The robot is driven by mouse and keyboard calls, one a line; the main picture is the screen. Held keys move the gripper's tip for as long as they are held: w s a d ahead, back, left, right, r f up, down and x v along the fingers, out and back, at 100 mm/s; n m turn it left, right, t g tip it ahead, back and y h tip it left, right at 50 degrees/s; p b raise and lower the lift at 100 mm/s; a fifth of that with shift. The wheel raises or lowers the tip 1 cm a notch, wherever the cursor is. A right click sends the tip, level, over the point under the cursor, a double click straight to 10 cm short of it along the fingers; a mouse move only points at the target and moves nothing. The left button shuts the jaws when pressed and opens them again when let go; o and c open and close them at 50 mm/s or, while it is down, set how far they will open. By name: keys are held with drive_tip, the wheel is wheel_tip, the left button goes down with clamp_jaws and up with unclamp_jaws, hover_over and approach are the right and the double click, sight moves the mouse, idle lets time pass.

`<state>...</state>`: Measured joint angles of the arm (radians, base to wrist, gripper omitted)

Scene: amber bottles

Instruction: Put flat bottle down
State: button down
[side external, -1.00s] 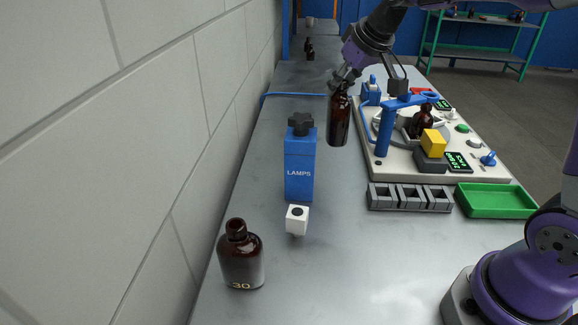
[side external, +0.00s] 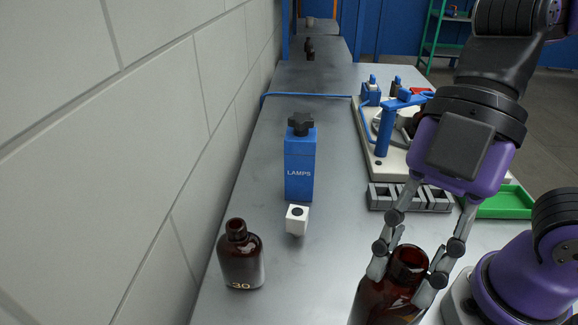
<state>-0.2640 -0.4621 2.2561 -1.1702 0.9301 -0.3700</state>
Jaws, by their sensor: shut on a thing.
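A brown amber bottle (side external: 388,300) is between the fingers of my gripper (side external: 408,278) at the bottom right of the side view. My gripper is shut on it, the fingers on both sides just below its open neck. The bottle looks nearly upright, and its lower part is cut off by the picture edge, so I cannot tell whether it touches the table. A second amber bottle (side external: 241,258), marked 30, stands upright on the grey table (side external: 250,190) at the left front.
A blue LAMPS box (side external: 299,165) and a white cube (side external: 297,220) stand mid-table. A grey slotted rack (side external: 385,197), a green tray (side external: 507,203) and a white machine board (side external: 375,160) are at the right, partly behind my arm. Table between the marked bottle and my gripper is clear.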

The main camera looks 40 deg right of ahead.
drive_tip(key=shift+s+d+n, duration=0.1)
drive_tip(key=shift+s+n, duration=0.2)
drive_tip(key=w+d+f, duration=0.4)
drive_tip(key=w+f, duration=0.6)
drive_tip(key=f, duration=0.1)
drive_tip(key=shift+d, duration=0.3)
drive_tip(key=shift+w, duration=0.1)
drive_tip(key=c, duration=0.6)
unclamp_jaws()
drive_tip(key=shift+c, duration=0.2)
